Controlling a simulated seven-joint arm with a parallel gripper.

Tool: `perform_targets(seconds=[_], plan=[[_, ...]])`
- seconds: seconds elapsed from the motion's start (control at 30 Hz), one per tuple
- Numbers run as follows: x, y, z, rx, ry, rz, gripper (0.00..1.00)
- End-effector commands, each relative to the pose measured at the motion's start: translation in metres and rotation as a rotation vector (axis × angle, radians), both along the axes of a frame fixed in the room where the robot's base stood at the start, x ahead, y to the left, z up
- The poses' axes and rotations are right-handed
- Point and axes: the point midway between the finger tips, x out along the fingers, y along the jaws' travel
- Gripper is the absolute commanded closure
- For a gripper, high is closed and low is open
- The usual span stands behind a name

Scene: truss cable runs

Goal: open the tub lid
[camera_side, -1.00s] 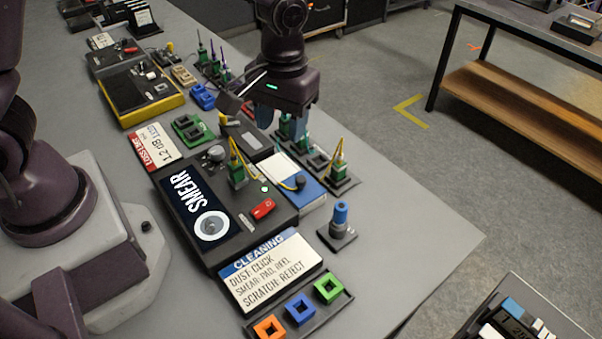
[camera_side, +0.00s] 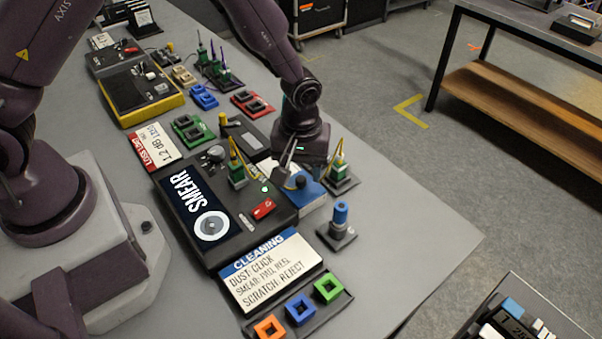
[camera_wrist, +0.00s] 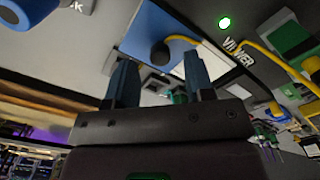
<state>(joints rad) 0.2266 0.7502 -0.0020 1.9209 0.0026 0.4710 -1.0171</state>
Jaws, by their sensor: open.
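A blue-and-white box (camera_side: 313,192) with a dark round knob (camera_side: 299,182) stands beside the SMEAR viewer; I take it for the tub and its lid, though no label confirms this. The lid looks closed, partly hidden by my gripper. My gripper (camera_side: 302,176) is over the box, pointing down. In the wrist view, my gripper (camera_wrist: 159,64) is open, with nothing held. The dark knob (camera_wrist: 160,53) appears between the fingertips against the blue surface (camera_wrist: 148,28). I cannot tell whether the fingers touch it.
The SMEAR viewer (camera_side: 207,214) is left of the box, with green connectors (camera_side: 237,173) and yellow cables close to my gripper. A blue-capped post (camera_side: 341,213) stands in front. The CLEANING sign (camera_side: 268,270) and several coloured blocks are nearer.

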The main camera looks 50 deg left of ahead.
Motion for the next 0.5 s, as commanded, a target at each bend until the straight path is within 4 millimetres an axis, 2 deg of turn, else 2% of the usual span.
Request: perform_targets(seconds=[0.1,0.2,0.5], plan=[[0.0,0.0,-0.013,0.001,0.002,-0.001,0.51],[0.0,0.0,-0.018,0.0,0.0,-0.001,0.51],[0.0,0.0,-0.02,0.0,-0.001,-0.002,0.51]])
